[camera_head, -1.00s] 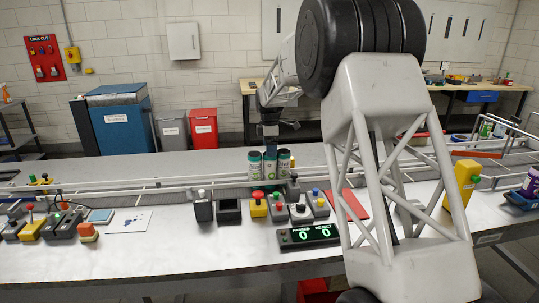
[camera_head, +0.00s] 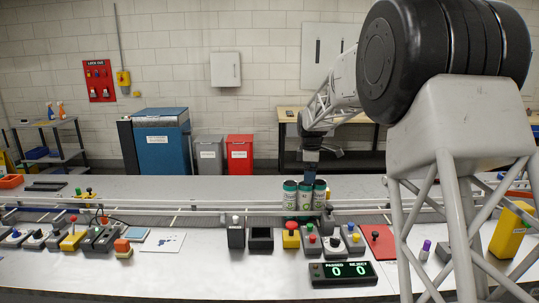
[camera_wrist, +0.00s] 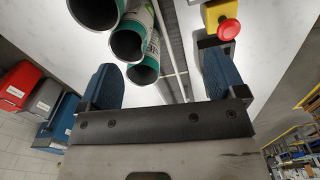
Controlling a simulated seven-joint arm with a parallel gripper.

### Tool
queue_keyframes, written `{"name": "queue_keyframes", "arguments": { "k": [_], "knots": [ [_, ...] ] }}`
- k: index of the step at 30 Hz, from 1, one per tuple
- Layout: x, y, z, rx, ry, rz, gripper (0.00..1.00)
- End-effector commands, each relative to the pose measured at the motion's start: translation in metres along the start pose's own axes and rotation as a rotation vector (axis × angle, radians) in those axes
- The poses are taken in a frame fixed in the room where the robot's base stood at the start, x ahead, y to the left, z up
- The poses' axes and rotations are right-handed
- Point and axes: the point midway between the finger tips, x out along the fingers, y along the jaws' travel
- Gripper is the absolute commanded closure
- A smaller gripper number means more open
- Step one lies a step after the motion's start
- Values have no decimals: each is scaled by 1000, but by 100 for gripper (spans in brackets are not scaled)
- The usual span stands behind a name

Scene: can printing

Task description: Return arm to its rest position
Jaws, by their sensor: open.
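My gripper (camera_head: 311,168) hangs just above or behind a group of three cans on the conveyor in the head view. The cans are green and white: a left one (camera_head: 290,197), a middle one (camera_head: 304,197) and a right one (camera_head: 319,194). In the wrist view my gripper (camera_wrist: 160,66) has its two blue fingers wide apart, with nothing clearly held between them. The cans' round open ends show close to the left finger there, the nearest being one can (camera_wrist: 145,70). Whether that finger touches a can I cannot tell.
Rails run along the conveyor (camera_head: 150,207). In front stand a yellow box with a red button (camera_head: 291,235), several small control boxes and a counter display (camera_head: 342,272) reading 0 and 0. Blue (camera_head: 163,145), grey and red bins stand by the back wall.

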Motion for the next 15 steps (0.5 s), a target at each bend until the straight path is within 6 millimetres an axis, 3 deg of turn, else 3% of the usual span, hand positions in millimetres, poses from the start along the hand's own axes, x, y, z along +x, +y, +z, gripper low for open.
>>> {"name": "queue_keyframes", "arguments": {
  "k": [4, 15],
  "knots": [
    [-22, -35, 8, 90, 3, 16, 10],
    [-60, -124, 27, 325, 13, 48, 10]
  ]
}}
